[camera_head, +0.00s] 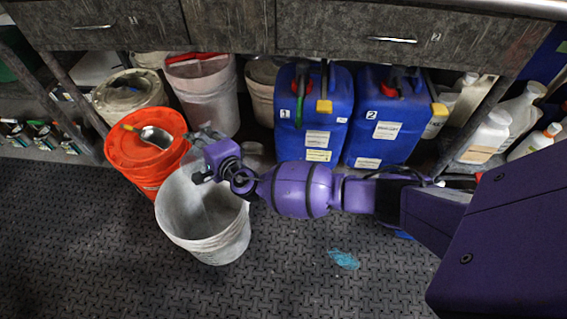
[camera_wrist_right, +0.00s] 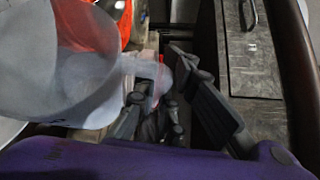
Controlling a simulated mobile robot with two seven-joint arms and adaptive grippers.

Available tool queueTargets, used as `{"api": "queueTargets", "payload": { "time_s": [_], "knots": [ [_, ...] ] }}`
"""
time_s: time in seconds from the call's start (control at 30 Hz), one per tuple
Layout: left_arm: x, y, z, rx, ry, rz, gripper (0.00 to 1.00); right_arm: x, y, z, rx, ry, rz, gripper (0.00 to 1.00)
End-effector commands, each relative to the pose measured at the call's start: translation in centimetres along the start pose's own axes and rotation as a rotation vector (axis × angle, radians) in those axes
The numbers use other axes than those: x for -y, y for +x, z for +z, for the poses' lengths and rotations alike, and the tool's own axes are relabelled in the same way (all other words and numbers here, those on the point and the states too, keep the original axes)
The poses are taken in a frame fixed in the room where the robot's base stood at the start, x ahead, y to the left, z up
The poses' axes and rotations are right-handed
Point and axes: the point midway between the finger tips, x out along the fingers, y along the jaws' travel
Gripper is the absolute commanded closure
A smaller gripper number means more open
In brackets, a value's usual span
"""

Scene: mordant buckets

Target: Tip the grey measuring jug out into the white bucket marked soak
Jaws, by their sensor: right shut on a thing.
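The white bucket (camera_head: 222,240) stands open on the dark floor in the head view. Any marking on it is not readable. My right gripper (camera_head: 203,160) is above the bucket's far rim, at the end of my purple arm. In the right wrist view my gripper (camera_wrist_right: 165,98) is closed at the handle of a pale grey, translucent vessel, which looks like the measuring jug (camera_wrist_right: 60,75). The jug's body lies to the left of the fingers. In the head view its outline is hard to tell from the bucket, and its contents and exact tilt are unclear. My left gripper is not in view.
Blue canisters (camera_head: 325,132) (camera_head: 383,145) and pale buckets sit under the bench (camera_head: 230,25). A blue patch (camera_head: 343,259) lies on the otherwise clear floor.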

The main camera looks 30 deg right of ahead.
Motion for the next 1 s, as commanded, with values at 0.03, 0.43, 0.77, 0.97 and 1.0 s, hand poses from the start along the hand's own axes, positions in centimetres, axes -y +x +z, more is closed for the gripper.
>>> {"api": "queueTargets", "payload": {
  "time_s": [0.03, 0.43, 0.77, 0.97, 1.0],
  "knots": [
    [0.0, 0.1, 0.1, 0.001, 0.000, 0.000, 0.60, 0.2, 0.2, 0.2, 0.003, -0.003, -0.007, 1.00],
    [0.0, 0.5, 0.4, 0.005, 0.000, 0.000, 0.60, 0.0, 0.3, 0.8, 0.005, -0.021, -0.020, 1.00],
    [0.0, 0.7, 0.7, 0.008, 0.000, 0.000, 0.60, -0.1, 0.3, 1.2, 0.005, -0.036, -0.030, 1.00],
    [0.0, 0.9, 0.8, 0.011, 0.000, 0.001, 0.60, -0.2, 0.3, 1.5, 0.007, -0.045, -0.036, 1.00],
    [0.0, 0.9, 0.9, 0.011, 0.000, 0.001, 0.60, -0.2, 0.3, 1.5, 0.007, -0.047, -0.037, 1.00]
  ]
}}
